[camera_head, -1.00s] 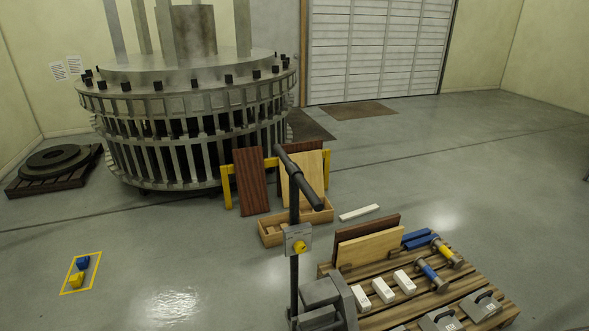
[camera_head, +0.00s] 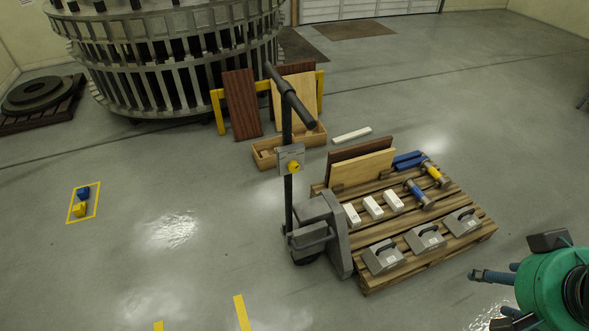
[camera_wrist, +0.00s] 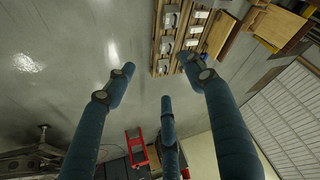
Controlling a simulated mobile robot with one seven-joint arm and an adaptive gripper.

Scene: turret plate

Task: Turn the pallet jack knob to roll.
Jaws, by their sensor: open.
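The pallet jack (camera_head: 322,235) stands in the middle of the head view with its dark upright handle (camera_head: 288,205). A small grey plate (camera_head: 285,152) is fixed on the handle and carries the yellow knob (camera_head: 293,167). The knob's setting and the marks on the plate are too small to read. My gripper (camera_head: 490,297) is at the lower right of the head view, beyond the pallet and well away from the knob. In the wrist view my gripper (camera_wrist: 158,82) shows blue fingers spread apart with nothing between them. The knob is not distinguishable in the wrist view.
A wooden pallet (camera_head: 378,287) beside the jack bears grey weights, white blocks, boards and cylinders. Behind stand leaning boards (camera_head: 242,105), a wooden tray (camera_head: 263,153) and a large round metal machine (camera_head: 170,75). Floor left of the jack is mostly clear.

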